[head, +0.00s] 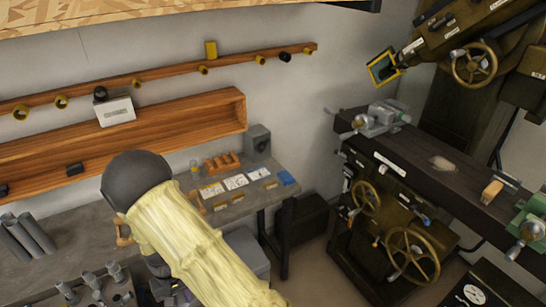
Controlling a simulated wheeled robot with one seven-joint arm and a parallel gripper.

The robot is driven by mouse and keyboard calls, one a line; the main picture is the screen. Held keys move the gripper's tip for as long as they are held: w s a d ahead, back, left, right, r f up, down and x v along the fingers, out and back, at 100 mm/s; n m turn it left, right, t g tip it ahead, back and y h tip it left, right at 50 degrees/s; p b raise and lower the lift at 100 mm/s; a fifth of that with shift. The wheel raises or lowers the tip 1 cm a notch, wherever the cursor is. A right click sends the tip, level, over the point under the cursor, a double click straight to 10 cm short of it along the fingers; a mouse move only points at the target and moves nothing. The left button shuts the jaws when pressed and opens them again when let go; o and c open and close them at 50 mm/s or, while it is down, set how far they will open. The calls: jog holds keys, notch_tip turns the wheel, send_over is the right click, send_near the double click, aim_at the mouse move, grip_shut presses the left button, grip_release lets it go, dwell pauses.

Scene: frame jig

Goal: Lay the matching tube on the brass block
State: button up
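Several grey tubes (27,234) lie side by side on the bench at the left; their differences are too small to tell. A small yellowish block (492,191) sits on the dark machine table at the right; I cannot tell whether it is the brass block. Small brass-coloured pieces (197,202) also stand on the bench beside my arm. My arm, with a yellow sleeve and a dark round joint, crosses the lower middle and hides part of the bench. My gripper cannot be made out.
The grey bench (82,238) has a bare stretch left of my arm. Upright metal parts (92,281) stand at its front. White cards (235,182), an orange rack (222,161) and a blue block (286,177) lie farther right. A wooden shelf (170,128) hangs above. A milling machine (400,165) stands right.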

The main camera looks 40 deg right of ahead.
jog(key=w+d+f+b, duration=0.1)
jog(key=w+d+f, duration=0.1)
jog(key=d, duration=0.7)
jog(key=w+d+f, duration=0.2)
jog(key=d+f, duration=0.1)
jog(key=d, duration=0.7)
jog(key=shift+w+d+f+n+b, duration=0.15)
jog(key=shift+w+f+n+b, duration=0.15)
jog(key=shift+f+b, duration=0.1)
